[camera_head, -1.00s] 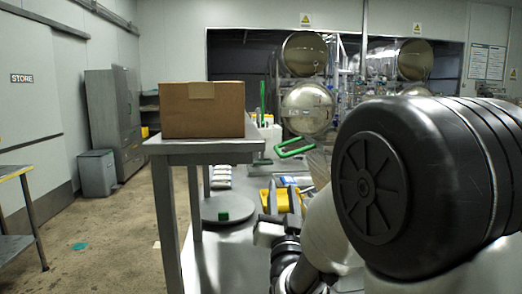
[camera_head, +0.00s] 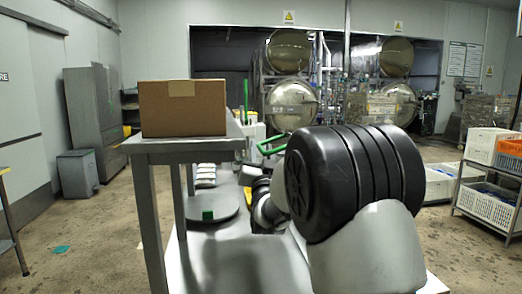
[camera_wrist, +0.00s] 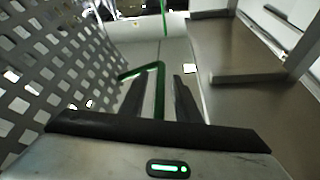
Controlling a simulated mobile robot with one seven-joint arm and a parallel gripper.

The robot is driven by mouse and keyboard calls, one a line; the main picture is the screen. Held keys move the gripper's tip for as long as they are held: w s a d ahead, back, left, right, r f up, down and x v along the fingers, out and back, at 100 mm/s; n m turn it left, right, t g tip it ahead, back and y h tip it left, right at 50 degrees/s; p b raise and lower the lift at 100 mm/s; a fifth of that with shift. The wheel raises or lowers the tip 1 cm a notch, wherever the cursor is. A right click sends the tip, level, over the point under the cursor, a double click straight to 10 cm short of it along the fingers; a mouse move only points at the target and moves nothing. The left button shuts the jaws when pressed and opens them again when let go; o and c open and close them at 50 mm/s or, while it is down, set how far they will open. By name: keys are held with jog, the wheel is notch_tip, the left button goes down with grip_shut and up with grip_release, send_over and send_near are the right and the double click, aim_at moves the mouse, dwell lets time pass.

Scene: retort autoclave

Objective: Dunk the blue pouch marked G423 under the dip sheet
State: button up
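No blue pouch and no G423 marking can be made out in either view. A perforated grey sheet (camera_wrist: 75,62) fills the left of the wrist view; I cannot tell whether it is the dip sheet. A green loop handle (camera_wrist: 159,82) lies ahead of my gripper (camera_wrist: 158,82), one bar showing between the two dark fingers. The fingers are apart, with gaps beside the bar. The green handle also shows in the head view (camera_head: 268,148), beyond my arm. My arm hides the gripper there.
A cardboard box (camera_head: 183,108) sits on a raised grey stand (camera_head: 185,146) at left. Below are a round grey plate (camera_head: 228,204) with a green cube (camera_head: 208,215), and several white packs (camera_head: 205,176). Steel autoclaves (camera_head: 291,103) stand behind. A rack with a white crate (camera_head: 487,203) is at right.

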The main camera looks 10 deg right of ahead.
jog(key=shift+w+r, duration=0.15)
jog(key=shift+w, duration=0.1)
grip_shut()
jog(key=shift+d, duration=0.1)
